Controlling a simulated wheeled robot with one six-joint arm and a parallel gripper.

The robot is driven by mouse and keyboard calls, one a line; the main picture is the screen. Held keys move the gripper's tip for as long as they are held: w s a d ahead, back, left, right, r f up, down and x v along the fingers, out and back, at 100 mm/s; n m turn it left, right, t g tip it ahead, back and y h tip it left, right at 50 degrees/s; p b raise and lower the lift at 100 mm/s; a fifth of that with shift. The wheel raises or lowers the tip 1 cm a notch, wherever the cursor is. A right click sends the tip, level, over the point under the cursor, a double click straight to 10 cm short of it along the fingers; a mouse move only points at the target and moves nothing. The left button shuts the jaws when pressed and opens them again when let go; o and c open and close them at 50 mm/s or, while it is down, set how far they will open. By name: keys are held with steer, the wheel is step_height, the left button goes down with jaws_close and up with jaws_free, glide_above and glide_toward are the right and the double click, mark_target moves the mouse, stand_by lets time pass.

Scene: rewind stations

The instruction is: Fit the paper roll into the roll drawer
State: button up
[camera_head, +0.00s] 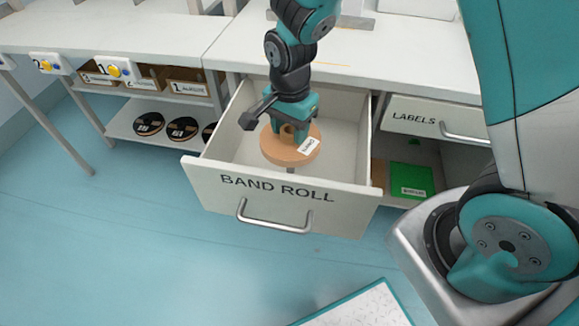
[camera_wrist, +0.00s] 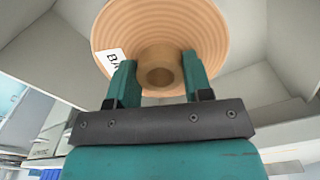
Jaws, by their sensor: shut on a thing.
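The paper roll (camera_head: 276,153) is a flat tan disc with a white label. In the wrist view it shows ringed layers (camera_wrist: 205,30) and a raised round hub with a central hole. My gripper (camera_head: 291,132) is shut on this hub, one finger on each side in the wrist view (camera_wrist: 160,62). The roll drawer (camera_head: 210,183), marked BAND ROLL, is pulled open. The roll is over the drawer's inside, near the front panel. A short grey post (camera_head: 290,170) shows just below the roll; whether they touch is hidden.
A LABELS drawer (camera_head: 415,117) is at the right, above a shelf with a green box (camera_head: 411,180). At the left, brown bins (camera_head: 187,81) stand above dark reels (camera_head: 149,124). A white, teal-edged panel (camera_head: 360,308) is at the bottom. The floor before the drawer is clear.

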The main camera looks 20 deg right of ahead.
step_height(320, 180, down, 12)
steer(key=shift+b, duration=0.8)
steer(key=shift+f, duration=0.15)
steer(key=o, duration=1)
steer(key=shift+o, duration=0.2)
